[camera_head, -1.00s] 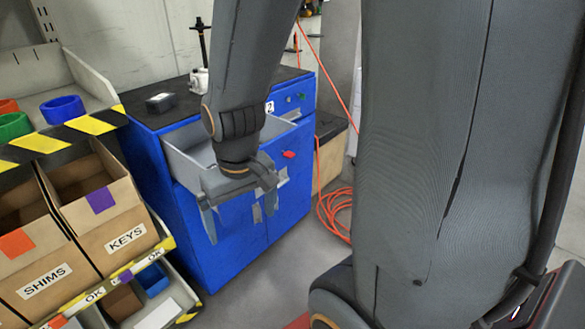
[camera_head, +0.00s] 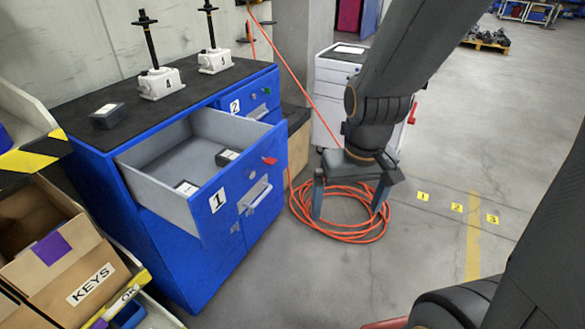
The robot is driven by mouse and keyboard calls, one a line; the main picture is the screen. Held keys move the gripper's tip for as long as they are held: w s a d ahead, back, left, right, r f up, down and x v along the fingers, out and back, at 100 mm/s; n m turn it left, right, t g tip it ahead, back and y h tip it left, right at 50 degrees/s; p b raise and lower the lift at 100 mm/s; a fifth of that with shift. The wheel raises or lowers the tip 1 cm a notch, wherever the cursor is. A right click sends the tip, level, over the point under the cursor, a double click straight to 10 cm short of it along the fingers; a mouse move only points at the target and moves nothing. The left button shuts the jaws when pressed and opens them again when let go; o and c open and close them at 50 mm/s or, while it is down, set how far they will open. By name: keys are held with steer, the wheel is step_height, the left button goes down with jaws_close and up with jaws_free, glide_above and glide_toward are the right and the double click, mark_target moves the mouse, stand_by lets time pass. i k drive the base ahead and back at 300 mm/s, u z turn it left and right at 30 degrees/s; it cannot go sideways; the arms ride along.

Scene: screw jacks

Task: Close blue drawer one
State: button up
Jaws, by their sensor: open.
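Blue drawer one (camera_head: 228,190) is pulled out of the blue cabinet (camera_head: 170,245). Its front bears a "1" label, a metal handle (camera_head: 255,194) and a red knob. Two small dark boxes (camera_head: 227,157) with pale labels lie inside its grey tray. My gripper (camera_head: 345,212) is to the right of the drawer front, apart from it. Its fingers point down, spread open with nothing between them, and appear over the orange hose coil.
The drawer marked 2 (camera_head: 251,98) appears shut. Two screw jacks (camera_head: 159,82) and a dark box (camera_head: 107,116) stand on the cabinet top. The orange hose (camera_head: 345,233) lies coiled on the floor. A shelf with a KEYS carton (camera_head: 78,275) is at left.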

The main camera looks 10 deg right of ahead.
mark_target(186, 149)
steer(key=z, duration=0.5)
steer(key=k, duration=0.7)
steer(key=u, duration=0.85)
steer(key=i, duration=1)
steer(key=z, duration=1.65)
steer(key=k, duration=0.4)
steer(key=u, duration=1.15)
steer(key=i, duration=0.25)
steer(key=u, duration=0.05)
